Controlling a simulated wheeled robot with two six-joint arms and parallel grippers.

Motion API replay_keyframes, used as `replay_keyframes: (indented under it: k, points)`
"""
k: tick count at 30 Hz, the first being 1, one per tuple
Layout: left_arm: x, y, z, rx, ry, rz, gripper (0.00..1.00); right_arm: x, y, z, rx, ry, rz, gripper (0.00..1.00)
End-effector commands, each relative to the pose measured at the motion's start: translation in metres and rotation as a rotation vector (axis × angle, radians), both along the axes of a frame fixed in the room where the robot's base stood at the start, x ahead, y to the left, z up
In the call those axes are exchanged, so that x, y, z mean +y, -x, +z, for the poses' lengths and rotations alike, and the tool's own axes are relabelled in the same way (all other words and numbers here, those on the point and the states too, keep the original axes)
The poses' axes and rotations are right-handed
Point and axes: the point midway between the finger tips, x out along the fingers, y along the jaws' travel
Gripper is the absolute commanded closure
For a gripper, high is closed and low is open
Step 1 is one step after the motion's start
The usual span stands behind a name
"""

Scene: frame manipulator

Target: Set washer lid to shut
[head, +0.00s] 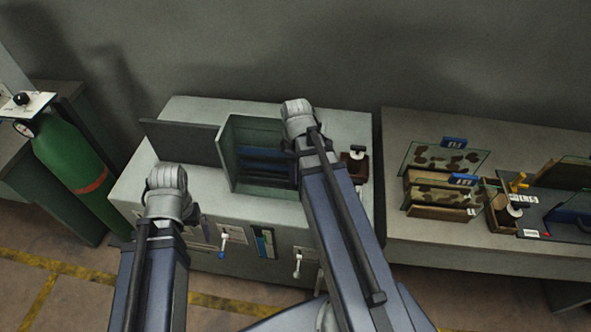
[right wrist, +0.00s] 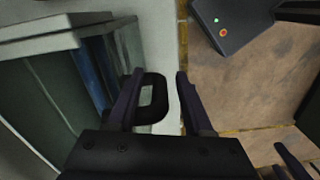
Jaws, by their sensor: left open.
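The washer looks like a green-grey box (head: 227,152) on the light grey cabinet, its front open and blue inside. A dark flat panel (head: 182,141), which looks like its lid, stands swung out to the left. My right arm covers the box's right side in the head view. My right gripper (right wrist: 157,100) has its fingers apart in the right wrist view. A black loop handle (right wrist: 152,97) shows between them, closer to the left finger; I cannot tell what it is fixed to. My left gripper (head: 167,180) is open over the cabinet's front left, left of the box and below the panel.
The cabinet front (head: 205,258) carries small levers. A dark small fixture (head: 356,163) sits right of the box. A bench (head: 480,250) with camouflage blocks and glass panes stands right. A green gas cylinder (head: 72,165) stands left. Bare floor lies in front.

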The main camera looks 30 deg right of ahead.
Motion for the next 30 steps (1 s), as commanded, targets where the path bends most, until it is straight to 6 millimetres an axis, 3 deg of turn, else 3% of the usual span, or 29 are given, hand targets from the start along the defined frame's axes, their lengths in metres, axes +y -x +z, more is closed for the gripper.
replay_keyframes:
  k: [14, 30]
  points:
    - [0.000, 0.000, 0.011, 0.000, 0.000, 0.002, 0.01, 0.001, -0.001, 0.011, -0.002, -0.002, 0.001, 0.48]
    - [0.000, 0.000, 0.075, 0.000, 0.001, 0.011, 0.01, 0.001, -0.001, 0.075, -0.001, -0.001, 0.000, 0.48]
